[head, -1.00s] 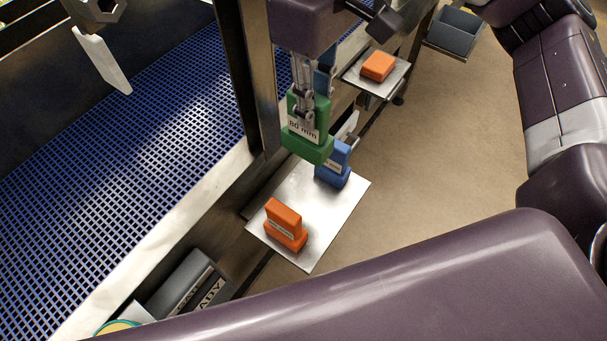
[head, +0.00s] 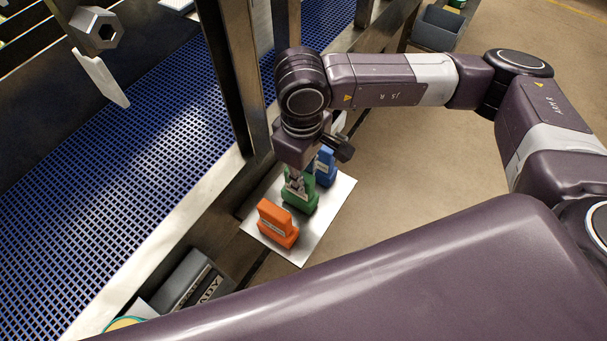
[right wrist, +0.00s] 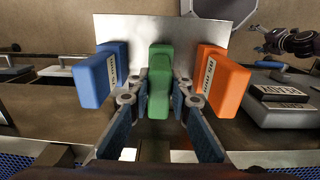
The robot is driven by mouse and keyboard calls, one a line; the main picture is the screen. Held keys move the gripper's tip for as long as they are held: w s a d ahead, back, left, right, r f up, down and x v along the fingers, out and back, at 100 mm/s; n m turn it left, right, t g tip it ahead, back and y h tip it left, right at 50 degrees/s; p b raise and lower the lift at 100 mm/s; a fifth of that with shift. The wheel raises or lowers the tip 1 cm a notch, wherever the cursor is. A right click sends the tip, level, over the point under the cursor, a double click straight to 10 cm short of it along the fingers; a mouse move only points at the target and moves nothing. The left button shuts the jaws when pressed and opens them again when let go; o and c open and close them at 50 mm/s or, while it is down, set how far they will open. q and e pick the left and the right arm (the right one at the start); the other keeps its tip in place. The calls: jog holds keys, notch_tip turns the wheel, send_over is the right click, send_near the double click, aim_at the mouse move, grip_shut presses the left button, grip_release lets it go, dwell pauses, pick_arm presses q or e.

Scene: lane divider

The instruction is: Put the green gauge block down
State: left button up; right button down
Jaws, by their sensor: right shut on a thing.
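The green gauge block (head: 299,198) is between the jaws of my right gripper (head: 296,182), low over the bare metal plate (head: 325,218). It also shows in the right wrist view (right wrist: 160,75), upright between its neighbours, with the gripper fingers (right wrist: 158,100) on either side. I cannot tell whether its base touches the plate. The blue block (head: 323,166) stands behind it and the orange block (head: 277,223) in front, both upright with small gaps to the green one. What looks like my left gripper (right wrist: 287,41) shows small and dark at the right wrist view's edge.
The blue mesh belt (head: 130,170) runs along the left, bordered by a metal rail. A metal post (head: 232,75) rises close behind my right wrist. A dark grey labelled box (head: 190,283) lies near the plate's front. A grey bin (head: 437,28) stands farther back.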

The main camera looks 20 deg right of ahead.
jog(key=shift+f, duration=0.4)
jog(key=c, duration=1.8)
grip_release()
pick_arm(q)
jog(key=shift+w+a+f, duration=0.1)
jog(key=shift+w+a, duration=0.15)
jog(key=shift+w, duration=0.1)
pick_arm(e)
jog(key=shift+o, duration=0.2)
jog(key=shift+r, duration=0.35)
notch_tip(320, 180, up, 11)
jog(key=b, duration=0.3)
jog(key=shift+a+f+b, duration=0.15)
jog(key=shift+b, duration=0.2)
pick_arm(q)
jog(key=f, duration=0.3)
jog(key=shift+s+f, duration=0.15)
jog(key=shift+s, duration=0.2)
pick_arm(e)
jog(key=shift+r, duration=0.45)
